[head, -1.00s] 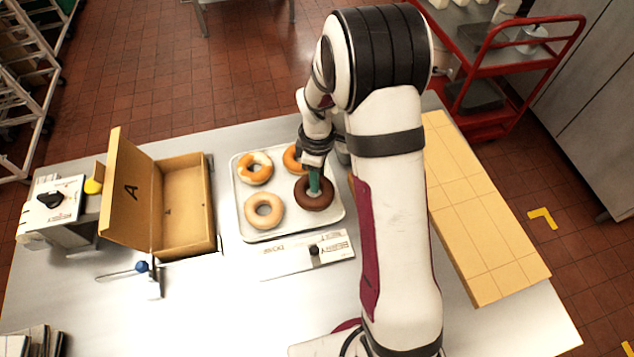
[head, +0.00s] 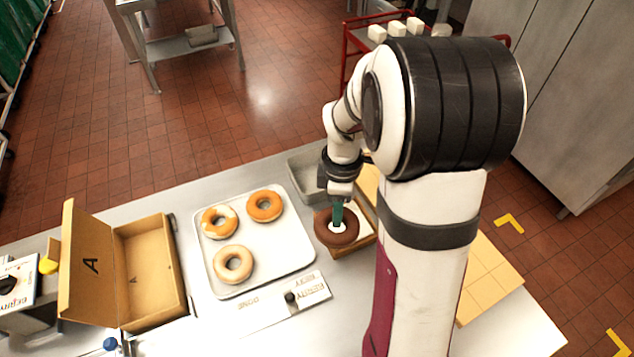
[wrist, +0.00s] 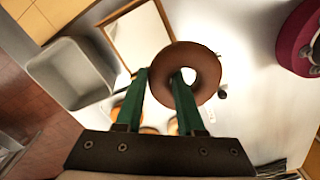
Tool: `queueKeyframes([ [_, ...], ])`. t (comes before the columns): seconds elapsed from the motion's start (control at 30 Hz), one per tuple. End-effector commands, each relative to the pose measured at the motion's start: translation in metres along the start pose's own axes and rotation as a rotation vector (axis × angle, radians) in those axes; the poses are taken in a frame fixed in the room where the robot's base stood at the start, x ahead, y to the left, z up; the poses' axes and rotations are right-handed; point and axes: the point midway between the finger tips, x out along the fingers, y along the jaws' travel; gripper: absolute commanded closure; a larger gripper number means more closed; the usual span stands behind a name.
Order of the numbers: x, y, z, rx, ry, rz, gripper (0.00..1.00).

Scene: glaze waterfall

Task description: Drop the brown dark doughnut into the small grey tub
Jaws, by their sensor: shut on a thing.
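The small grey tub (head: 304,181) stands behind and left of the doughnut, partly hidden by my arm. In the wrist view the grey tub (wrist: 68,72) is at the left, open and empty, apart from the doughnut.
The white tray (head: 283,248) holds three lighter doughnuts. A brown box with a white inside (head: 362,220) lies close to the grey tub. An open cardboard box (head: 148,262) is at the left, a labelled panel (head: 268,312) in front of the tray.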

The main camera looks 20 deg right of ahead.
Motion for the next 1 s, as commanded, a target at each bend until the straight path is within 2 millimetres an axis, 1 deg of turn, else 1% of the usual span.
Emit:
queueKeyframes([
  [0.47, 0.0, 0.001, 0.0, 0.005, 0.0, 0.0, 1.0],
  [0.57, 0.0, 0.008, -0.002, 0.084, 0.0, 0.001, 1.0],
  [0.67, -0.002, 0.026, -0.004, 0.293, 0.0, 0.001, 1.0],
  [0.77, -0.003, 0.05, -0.008, 0.596, -0.002, 0.001, 1.0],
  [0.8, -0.003, 0.06, -0.01, 0.729, -0.002, 0.0, 1.0],
  [0.87, -0.003, 0.076, -0.012, 0.936, -0.002, 0.001, 1.0],
  [0.9, -0.004, 0.086, -0.013, 1.08, -0.002, 0.001, 1.0],
  [0.97, -0.003, 0.102, -0.015, 1.302, -0.002, 0.001, 1.0],
  [1.0, -0.003, 0.111, -0.017, 1.45, -0.003, 0.001, 1.0],
])
